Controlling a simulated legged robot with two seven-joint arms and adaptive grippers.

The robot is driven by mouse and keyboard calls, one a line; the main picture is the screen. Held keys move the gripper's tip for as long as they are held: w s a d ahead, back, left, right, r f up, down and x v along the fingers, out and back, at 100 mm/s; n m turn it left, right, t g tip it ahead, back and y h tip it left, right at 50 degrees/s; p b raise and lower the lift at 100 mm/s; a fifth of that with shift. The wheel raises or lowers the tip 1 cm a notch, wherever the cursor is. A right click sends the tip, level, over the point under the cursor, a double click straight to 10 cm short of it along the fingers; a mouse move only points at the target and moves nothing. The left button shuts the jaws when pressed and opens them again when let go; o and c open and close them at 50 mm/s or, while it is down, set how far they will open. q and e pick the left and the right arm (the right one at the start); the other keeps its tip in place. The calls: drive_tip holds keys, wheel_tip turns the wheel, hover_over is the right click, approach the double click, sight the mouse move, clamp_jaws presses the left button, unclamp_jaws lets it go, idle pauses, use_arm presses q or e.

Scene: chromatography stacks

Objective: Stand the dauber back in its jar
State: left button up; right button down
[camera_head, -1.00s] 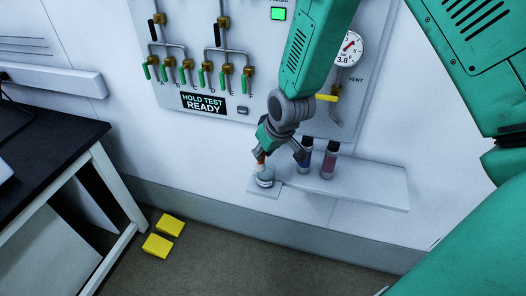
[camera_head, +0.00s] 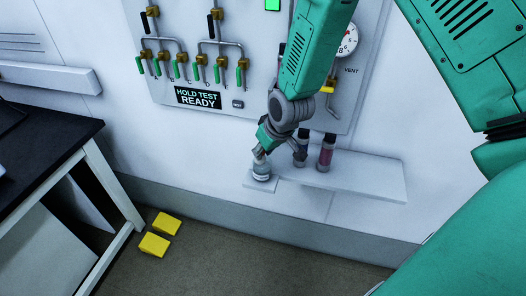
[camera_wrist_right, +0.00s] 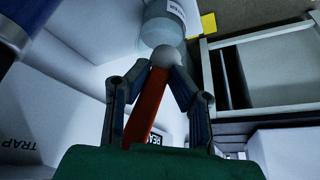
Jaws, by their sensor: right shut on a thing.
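My right gripper (camera_head: 262,155) is low over the left end of the wall shelf, close above the small grey jar (camera_head: 262,172). In the right wrist view its two fingers (camera_wrist_right: 165,85) are shut on the dauber (camera_wrist_right: 146,108), which has a red-orange handle and a pale round end. The labelled jar (camera_wrist_right: 163,22) shows just beyond that round end. I cannot tell whether the round end touches the jar or is over its mouth. In the head view the gripper hides the dauber. My left gripper is out of view.
Two dark-capped bottles, one bluish (camera_head: 301,152) and one reddish (camera_head: 326,153), stand on the shelf (camera_head: 365,180) right of the jar. The wall panel (camera_head: 250,62) with valves is behind. Yellow blocks (camera_head: 154,245) lie on the floor, near a black-topped bench (camera_head: 45,160).

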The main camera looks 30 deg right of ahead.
drive_tip(key=shift+s+f, duration=0.5)
drive_tip(key=shift+f, duration=0.35)
drive_tip(key=shift+w+d+f+b, duration=0.25)
drive_tip(key=shift+w+f+b, duration=0.05)
drive_tip(key=shift+w+f, duration=0.25)
drive_tip(key=shift+d, duration=0.1)
drive_tip(key=shift+s+d, duration=0.1)
drive_tip(key=shift+s, duration=0.1)
drive_tip(key=c, duration=1.3)
unclamp_jaws()
drive_tip(key=shift+w, duration=0.1)
drive_tip(key=shift+c, duration=0.2)
drive_tip(key=o, duration=0.4)
